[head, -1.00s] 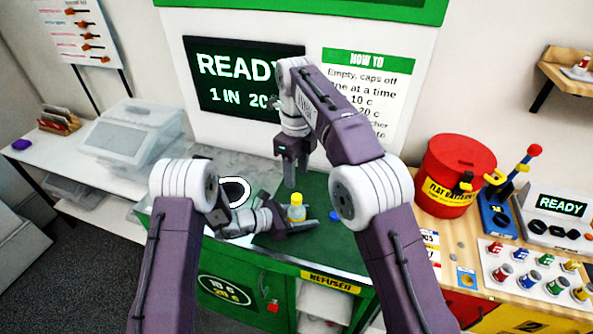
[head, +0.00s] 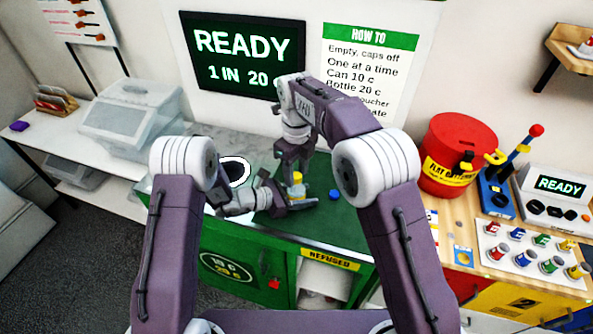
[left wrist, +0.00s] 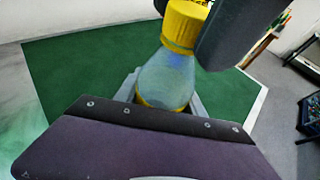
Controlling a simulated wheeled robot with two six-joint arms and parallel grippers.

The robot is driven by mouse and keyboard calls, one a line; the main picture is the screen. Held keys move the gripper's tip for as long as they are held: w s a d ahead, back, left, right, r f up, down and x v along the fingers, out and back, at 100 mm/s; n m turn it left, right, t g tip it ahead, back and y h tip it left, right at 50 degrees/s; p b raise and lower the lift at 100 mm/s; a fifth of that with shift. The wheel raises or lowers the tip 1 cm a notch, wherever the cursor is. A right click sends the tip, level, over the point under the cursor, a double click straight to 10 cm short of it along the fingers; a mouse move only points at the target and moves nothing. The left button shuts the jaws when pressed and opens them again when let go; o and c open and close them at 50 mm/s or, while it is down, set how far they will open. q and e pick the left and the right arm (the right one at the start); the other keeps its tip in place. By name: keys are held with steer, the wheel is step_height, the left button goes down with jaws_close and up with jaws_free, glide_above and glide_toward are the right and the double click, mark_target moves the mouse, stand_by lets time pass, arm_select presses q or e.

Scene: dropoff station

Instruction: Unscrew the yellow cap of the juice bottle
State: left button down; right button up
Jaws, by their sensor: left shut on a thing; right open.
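The juice bottle (left wrist: 166,78) stands upright on the green mat (head: 268,223), clear with a yellow band at its base. Its yellow cap (left wrist: 185,24) is on top; the cap also shows in the head view (head: 297,177). My left gripper (head: 302,200) lies low and is shut on the bottle's body. My right gripper (head: 291,173) points down from above, its fingers at the cap's height. In the left wrist view its dark fingers are beside the cap. It is open; whether it touches the cap I cannot tell.
A round opening (head: 234,169) is in the counter at left. A red bin (head: 458,150) and a wooden bench with small cans stand at right.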

jaws_close()
